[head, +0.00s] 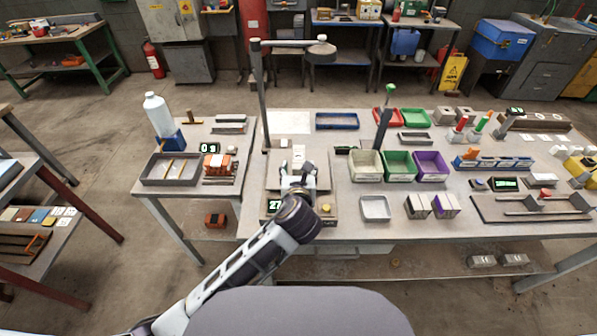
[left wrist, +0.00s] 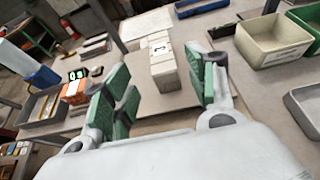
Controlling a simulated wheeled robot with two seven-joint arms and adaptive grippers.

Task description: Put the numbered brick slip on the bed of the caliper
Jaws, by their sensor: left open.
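A pale block with a dark mark like a digit on top (left wrist: 162,50), which looks like the numbered brick slip, sits on a flat grey plate (left wrist: 180,97). In the head view the pale block (head: 299,152) shows just beyond my left gripper (head: 298,172). My left gripper is open, with green-padded fingers (left wrist: 158,95) apart and nothing between them; the block lies ahead of the gap. A long grey fixture with raised bars (head: 530,208) at the right front may be the caliper; I cannot be sure. My right gripper is not in view.
A lamp post (head: 258,95) stands behind the plate. Cream (head: 366,165), green (head: 399,165) and purple (head: 431,165) bins stand right of it, with a shallow tray (head: 376,209) in front. A side table holds a bottle (head: 158,115) and a grey tray (head: 170,170).

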